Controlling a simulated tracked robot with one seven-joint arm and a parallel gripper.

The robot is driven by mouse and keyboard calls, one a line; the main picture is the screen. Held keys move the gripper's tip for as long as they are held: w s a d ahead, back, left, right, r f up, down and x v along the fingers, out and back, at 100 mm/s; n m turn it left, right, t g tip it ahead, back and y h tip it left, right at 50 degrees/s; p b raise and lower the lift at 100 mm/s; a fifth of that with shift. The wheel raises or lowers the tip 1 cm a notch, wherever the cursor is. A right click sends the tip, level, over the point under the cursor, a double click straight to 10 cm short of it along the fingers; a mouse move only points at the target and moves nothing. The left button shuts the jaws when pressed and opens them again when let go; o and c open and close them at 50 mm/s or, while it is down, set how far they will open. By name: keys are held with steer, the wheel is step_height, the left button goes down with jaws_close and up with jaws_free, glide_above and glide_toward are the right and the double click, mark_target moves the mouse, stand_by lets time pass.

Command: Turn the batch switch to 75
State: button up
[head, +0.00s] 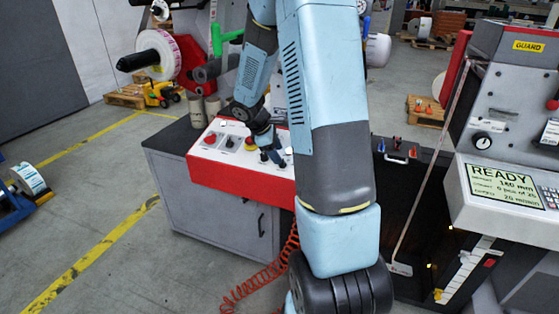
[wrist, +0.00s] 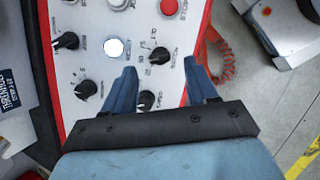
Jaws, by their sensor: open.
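The white-topped control panel with a red front (head: 225,175) sits on a grey cabinet; it also shows in the wrist view (wrist: 100,20). My gripper (head: 268,156) hangs over its right part. In the wrist view my gripper (wrist: 160,70) is open and empty, its blue fingers apart. One black rotary knob (wrist: 160,55) with a printed scale shows just beyond the fingertips, between their lines. Another knob (wrist: 147,98) lies between the fingers, partly hidden by the gripper. Two more knobs (wrist: 67,41), (wrist: 86,89) are to the left. The lettering is too small to tell which is the batch switch.
A lit white button (wrist: 114,47) and a red button (wrist: 170,7) are close to the knobs. A red coiled hose (head: 262,280) hangs before the cabinet. A machine with a READY display (head: 503,185) stands at the right. Floor at the left is mostly free.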

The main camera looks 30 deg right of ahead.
steer(key=shift+x, duration=2.3)
steer(key=shift+c, duration=0.2)
